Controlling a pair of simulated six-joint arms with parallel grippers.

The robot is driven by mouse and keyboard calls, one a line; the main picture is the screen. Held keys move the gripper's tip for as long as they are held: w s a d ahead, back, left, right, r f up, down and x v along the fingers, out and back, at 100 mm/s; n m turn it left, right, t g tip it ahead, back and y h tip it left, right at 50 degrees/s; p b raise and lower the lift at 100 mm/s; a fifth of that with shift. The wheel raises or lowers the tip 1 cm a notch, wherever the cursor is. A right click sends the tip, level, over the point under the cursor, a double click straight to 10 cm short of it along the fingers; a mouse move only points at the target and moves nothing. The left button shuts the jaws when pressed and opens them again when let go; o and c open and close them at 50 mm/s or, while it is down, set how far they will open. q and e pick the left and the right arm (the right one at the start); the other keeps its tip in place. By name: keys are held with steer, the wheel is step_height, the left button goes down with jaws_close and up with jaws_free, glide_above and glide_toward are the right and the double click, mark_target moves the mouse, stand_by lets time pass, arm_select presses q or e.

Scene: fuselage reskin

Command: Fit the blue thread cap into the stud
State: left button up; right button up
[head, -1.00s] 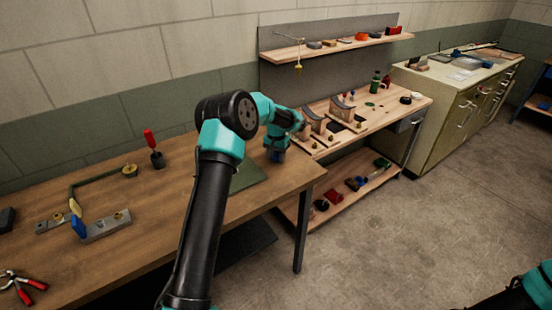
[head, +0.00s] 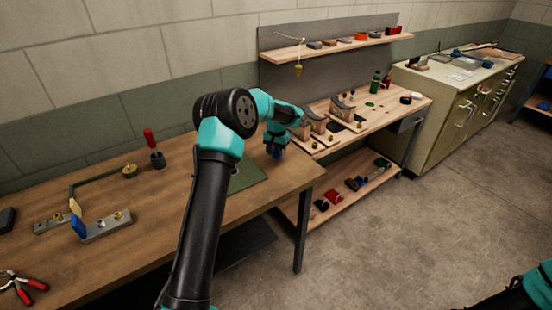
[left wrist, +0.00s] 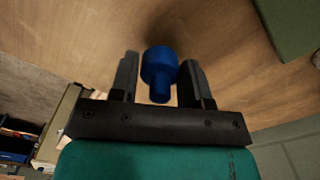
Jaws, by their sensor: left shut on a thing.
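The blue thread cap (left wrist: 159,70) sits between the two dark fingers of my left gripper (left wrist: 157,78) in the left wrist view, its wide round end outward. In the head view my left gripper (head: 275,150) points down over the wooden bench near its right end, beside the dark green mat. Its fingers are shut on the cap, which shows there only as a small patch of blue. I cannot pick out the stud with certainty; small brass fittings stand on a grey metal bracket (head: 107,229) at the left of the bench. My right gripper is out of view.
A dark green mat (head: 243,178) lies on the wooden bench (head: 150,240). A red-handled tool (head: 150,141) stands upright behind, and red-handled pliers (head: 24,288) lie at front left. A second bench with wooden saddles stands beyond the bench's right end.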

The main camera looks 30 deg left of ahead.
arm_select(q)
steer(key=shift+r, duration=0.15)
steer(key=shift+r, duration=1.35)
